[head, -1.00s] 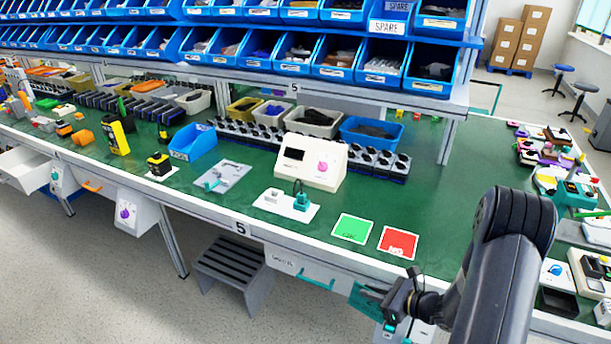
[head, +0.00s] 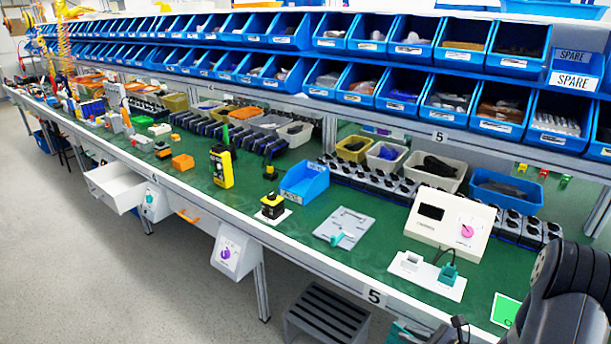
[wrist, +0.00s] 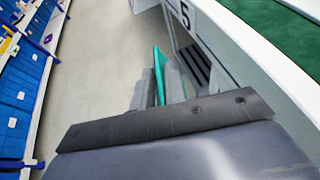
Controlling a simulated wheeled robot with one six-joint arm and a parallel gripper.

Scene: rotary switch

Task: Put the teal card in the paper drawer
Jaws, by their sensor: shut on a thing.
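My gripper (wrist: 160,74) is shut on the teal card (wrist: 160,66), which stands edge-on between its fingers in the wrist view. The card is over the floor, beside the bench front. In the head view, the gripper shows only in part at the bottom edge, in front of the bench. An open white drawer (head: 117,190) juts from the bench front at the left, far from my gripper. I see no readable label on it, so I cannot tell if it is the paper drawer. Its inside looks empty from here.
The green bench top (head: 330,205) holds a cream box with a pink knob (head: 467,231), a blue bin (head: 304,183) and a yellow meter (head: 221,167). A grey step stool (head: 326,312) stands under the bench. The floor (head: 120,280) at the left is clear.

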